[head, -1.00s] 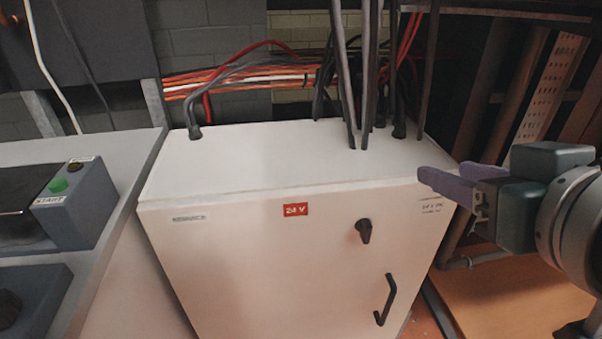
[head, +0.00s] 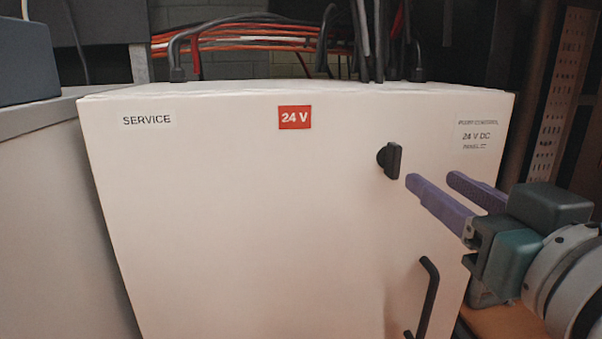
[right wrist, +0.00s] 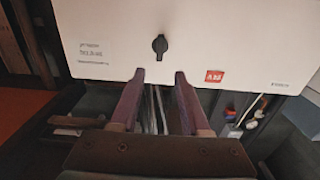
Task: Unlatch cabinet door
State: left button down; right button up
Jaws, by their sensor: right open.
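The white cabinet door (head: 230,220) fills the middle of the head view and looks closed. Its black latch knob (head: 391,161) sits at the upper right, with its grip upright. A black bar handle (head: 428,295) is below it. My right gripper (head: 430,181) is open and empty, just right of the knob, its purple fingers pointing left toward it. In the right wrist view the knob (right wrist: 160,46) lies ahead of the gap between the two fingertips (right wrist: 158,76), apart from them. My left gripper is not in view.
A red 24 V label (head: 295,117) and a SERVICE label (head: 147,120) are on the door. Cables (head: 365,45) rise from the cabinet top. A grey console (head: 40,200) stands close at the left. A perforated metal upright (head: 560,80) is at the right.

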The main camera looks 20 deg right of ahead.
aim_at(399, 155)
jog(key=b+x, duration=0.1)
jog(key=x, duration=0.8)
jog(key=shift+d+r, duration=0.1)
grip_shut()
dwell(0.4)
